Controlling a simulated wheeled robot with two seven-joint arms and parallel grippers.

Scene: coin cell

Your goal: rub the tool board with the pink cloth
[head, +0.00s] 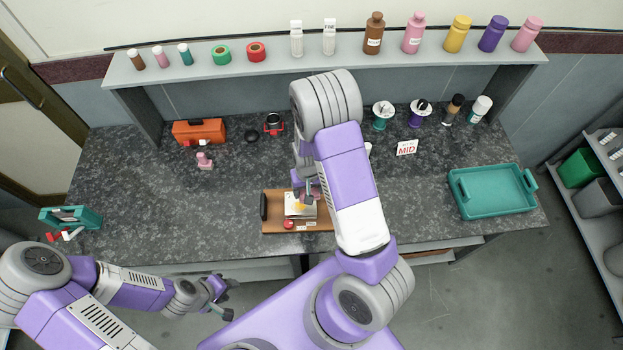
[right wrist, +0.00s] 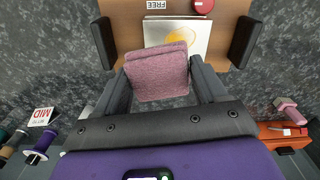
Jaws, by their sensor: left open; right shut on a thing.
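The tool board (head: 270,224) is a brown board with dark end pieces on the counter's front middle. It also shows at the top of the right wrist view (right wrist: 128,30). A pale plate (right wrist: 188,47) with a yellow patch lies on it. My right gripper (head: 308,194) is over the board, shut on the folded pink cloth (right wrist: 157,75), which sits between its fingers in the right wrist view. The cloth covers part of the plate in that view; contact cannot be told. My left gripper (head: 227,299) is open and empty, in front of the counter.
A red round thing (head: 289,224) sits on the board's front edge. A teal tray (head: 458,192) stands at right, an orange toolbox (head: 199,131) at back left. A small pink object (head: 204,161) stands near it. Bottles line the shelf above. Counter left of the board is clear.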

